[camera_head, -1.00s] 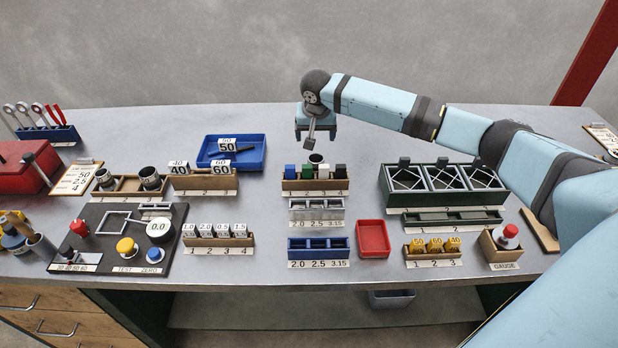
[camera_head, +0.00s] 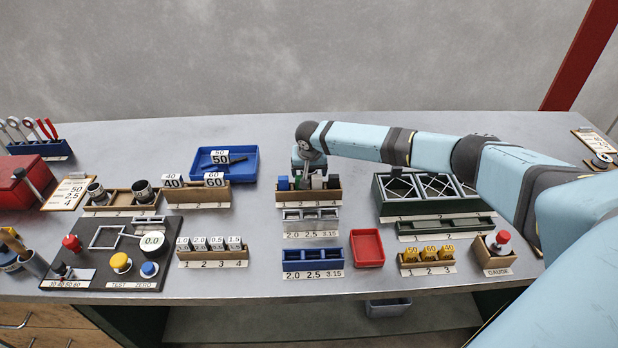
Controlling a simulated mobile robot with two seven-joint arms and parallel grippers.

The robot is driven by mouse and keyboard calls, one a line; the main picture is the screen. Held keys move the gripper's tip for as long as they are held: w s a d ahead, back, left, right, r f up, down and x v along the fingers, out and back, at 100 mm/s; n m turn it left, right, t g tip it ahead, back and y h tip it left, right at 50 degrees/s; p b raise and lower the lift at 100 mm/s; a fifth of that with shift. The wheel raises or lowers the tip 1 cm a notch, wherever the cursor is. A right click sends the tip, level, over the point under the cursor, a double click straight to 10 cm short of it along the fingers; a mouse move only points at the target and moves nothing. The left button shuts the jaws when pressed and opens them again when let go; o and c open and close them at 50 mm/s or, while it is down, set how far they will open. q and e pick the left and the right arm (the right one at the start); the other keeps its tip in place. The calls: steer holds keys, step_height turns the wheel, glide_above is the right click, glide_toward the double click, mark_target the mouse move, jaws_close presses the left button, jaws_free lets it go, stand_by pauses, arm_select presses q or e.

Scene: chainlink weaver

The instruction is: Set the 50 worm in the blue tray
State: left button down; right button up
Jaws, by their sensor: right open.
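The blue tray (camera_head: 252,170) lies at the back left of the bench. In it is a piece with a white block marked 50 (camera_head: 220,157) and a dark rod beside it, lying flat. The wooden rack (camera_head: 196,197) just in front holds pieces marked 40 (camera_head: 172,181) and 60 (camera_head: 214,180). My right gripper (camera_head: 308,172) is open, low over another wooden rack (camera_head: 308,197) with blue, green and other blocks. Its fingertips are partly hidden among the blocks, so contact is unclear. My left gripper is not in view.
A dark green bin rack (camera_head: 430,207) stands right of my right gripper. A red tray (camera_head: 367,248) and a blue slotted rack (camera_head: 313,261) lie at the front. A scale board (camera_head: 110,255) is at front left. Bare bench lies between the blue tray and the gripper.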

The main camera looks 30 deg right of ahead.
steer(key=shift+w+f, duration=0.2)
steer(key=shift+f, duration=0.5)
steer(key=c, duration=1.4)
steer(key=shift+o, duration=0.2)
step_height(320, 180, up, 20)
steer(key=s+a+n+y+p, duration=0.1)
steer(key=s+a+n+p, duration=0.5)
steer(key=s+a, duration=1.3)
steer(key=s, duration=0.3)
steer(key=shift+s+r+y, duration=0.25)
steer(key=shift+y, duration=0.05)
